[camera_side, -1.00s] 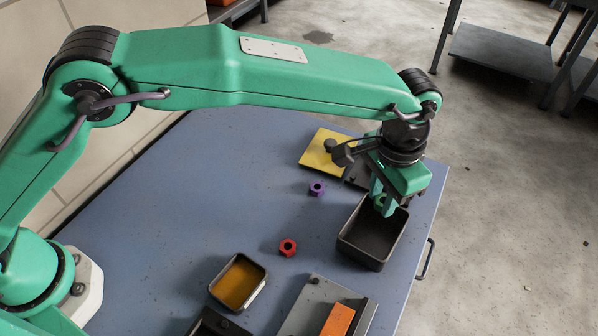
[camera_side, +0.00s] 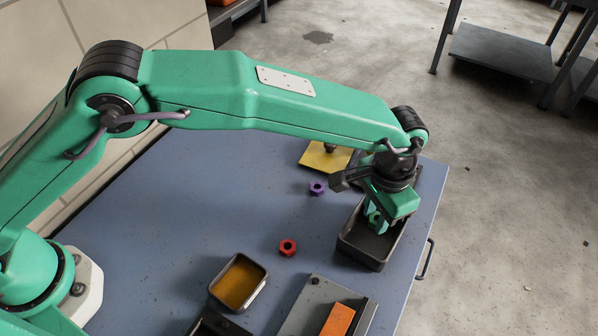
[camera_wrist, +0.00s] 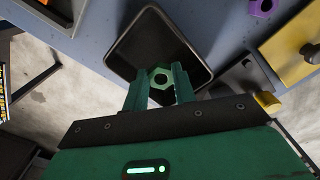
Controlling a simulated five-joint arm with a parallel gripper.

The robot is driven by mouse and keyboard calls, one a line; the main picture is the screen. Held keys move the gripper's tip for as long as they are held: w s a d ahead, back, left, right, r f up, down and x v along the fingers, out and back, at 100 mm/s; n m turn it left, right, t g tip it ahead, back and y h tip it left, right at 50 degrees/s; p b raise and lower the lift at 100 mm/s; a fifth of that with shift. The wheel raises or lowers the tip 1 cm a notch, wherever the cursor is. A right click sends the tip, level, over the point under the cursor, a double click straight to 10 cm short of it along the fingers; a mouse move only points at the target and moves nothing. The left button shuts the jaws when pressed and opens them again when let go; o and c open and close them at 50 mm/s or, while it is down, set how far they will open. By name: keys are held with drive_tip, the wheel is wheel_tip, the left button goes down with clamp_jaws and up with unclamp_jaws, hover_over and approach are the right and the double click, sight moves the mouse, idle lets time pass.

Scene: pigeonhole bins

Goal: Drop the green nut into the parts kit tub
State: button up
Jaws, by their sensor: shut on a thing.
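My gripper (camera_side: 376,221) reaches down over the dark open tub (camera_side: 362,251) near the right edge of the bench. In the wrist view my gripper (camera_wrist: 161,82) is shut on the green nut (camera_wrist: 161,75), which sits between the fingertips with its hole showing. Behind the nut in that view lies the dark inside of the tub (camera_wrist: 206,62). The green nut (camera_side: 375,217) is partly hidden by the fingers in the side view. Whether the nut touches the tub's floor I cannot tell.
A red nut (camera_side: 288,247) and a purple nut (camera_side: 317,188) lie on the blue bench (camera_side: 180,220). A tray with amber content (camera_side: 239,283), an orange block (camera_side: 338,320) and a yellow plate (camera_side: 322,158) stand nearby. The bench's middle is clear.

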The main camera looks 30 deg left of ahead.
drive_tip(key=o, duration=1.1)
drive_tip(key=shift+c, duration=0.2)
drive_tip(key=shift+r, duration=0.1)
drive_tip(key=shift+r, duration=1.4)
drive_tip(key=shift+r, duration=0.1)
wheel_tip(320, 180, up, 8)
idle(0.6)
